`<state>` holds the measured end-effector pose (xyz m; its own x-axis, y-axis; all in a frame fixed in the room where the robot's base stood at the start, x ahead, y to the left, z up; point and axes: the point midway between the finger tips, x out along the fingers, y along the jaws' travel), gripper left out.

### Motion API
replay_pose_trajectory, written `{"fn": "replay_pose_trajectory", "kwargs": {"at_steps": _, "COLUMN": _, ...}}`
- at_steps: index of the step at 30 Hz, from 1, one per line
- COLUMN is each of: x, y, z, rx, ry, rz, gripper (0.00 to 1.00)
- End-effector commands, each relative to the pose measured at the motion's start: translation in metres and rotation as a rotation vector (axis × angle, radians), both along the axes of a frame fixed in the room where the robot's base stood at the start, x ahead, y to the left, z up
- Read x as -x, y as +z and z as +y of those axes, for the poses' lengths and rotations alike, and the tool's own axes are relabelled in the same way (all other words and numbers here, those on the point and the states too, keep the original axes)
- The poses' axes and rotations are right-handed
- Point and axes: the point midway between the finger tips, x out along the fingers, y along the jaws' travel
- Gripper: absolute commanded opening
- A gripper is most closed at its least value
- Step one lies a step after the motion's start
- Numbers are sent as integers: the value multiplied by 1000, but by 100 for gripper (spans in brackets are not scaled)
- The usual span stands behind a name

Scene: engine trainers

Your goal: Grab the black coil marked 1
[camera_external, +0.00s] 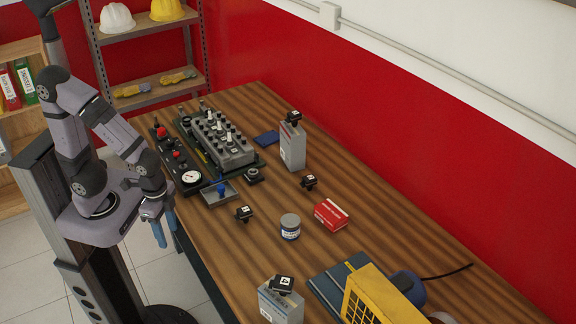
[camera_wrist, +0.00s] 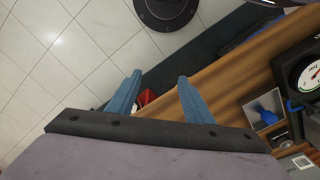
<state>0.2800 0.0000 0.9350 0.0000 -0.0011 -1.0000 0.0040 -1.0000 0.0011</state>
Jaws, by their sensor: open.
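Several small black coils with white labels are in the external view, their marks too small to read surely. One coil (camera_external: 293,117) sits on a tall grey box (camera_external: 292,147) at the back. Another coil (camera_external: 309,182) lies on the table in front of it. A third coil (camera_external: 244,213) lies nearer the table's left edge. Another coil (camera_external: 282,285) sits on a grey box (camera_external: 280,304) at the front. I cannot tell which is marked 1. My gripper (camera_external: 165,229) is open and empty, beside the table's left edge; its blue fingers also show in the wrist view (camera_wrist: 156,98).
The engine block (camera_external: 220,140) and a gauge panel (camera_external: 190,178) fill the table's far left. A grey tray (camera_external: 218,195), a round tin (camera_external: 290,226), a red box (camera_external: 331,214) and a yellow machine (camera_external: 380,300) stand on the table (camera_external: 400,247). Bare wood lies between them.

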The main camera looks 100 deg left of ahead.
Motion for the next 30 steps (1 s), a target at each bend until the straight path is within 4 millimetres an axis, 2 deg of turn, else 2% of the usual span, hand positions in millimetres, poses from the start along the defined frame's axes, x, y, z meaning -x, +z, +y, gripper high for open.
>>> {"fn": "replay_pose_trajectory", "kwargs": {"at_steps": 2, "x": 0, "y": 0, "z": 0, "rx": 0, "ry": 0, "rz": 0, "gripper": 47}}
{"fn": "replay_pose_trajectory", "kwargs": {"at_steps": 4, "x": 0, "y": 0, "z": 0, "rx": 0, "ry": 0, "rz": 0, "gripper": 56}}
{"fn": "replay_pose_trajectory", "kwargs": {"at_steps": 16, "x": -1, "y": 4, "z": 0, "rx": 0, "ry": 0, "rz": -2, "gripper": 56}}
{"fn": "replay_pose_trajectory", "kwargs": {"at_steps": 20, "x": -1, "y": 16, "z": 0, "rx": 0, "ry": 0, "rz": -5, "gripper": 56}}
{"fn": "replay_pose_trajectory", "kwargs": {"at_steps": 28, "x": -1, "y": 52, "z": 0, "rx": 0, "ry": 0, "rz": -6, "gripper": 56}}
{"fn": "replay_pose_trajectory", "kwargs": {"at_steps": 30, "x": -2, "y": 51, "z": 2, "rx": 18, "ry": 56, "rz": 21, "gripper": 56}}
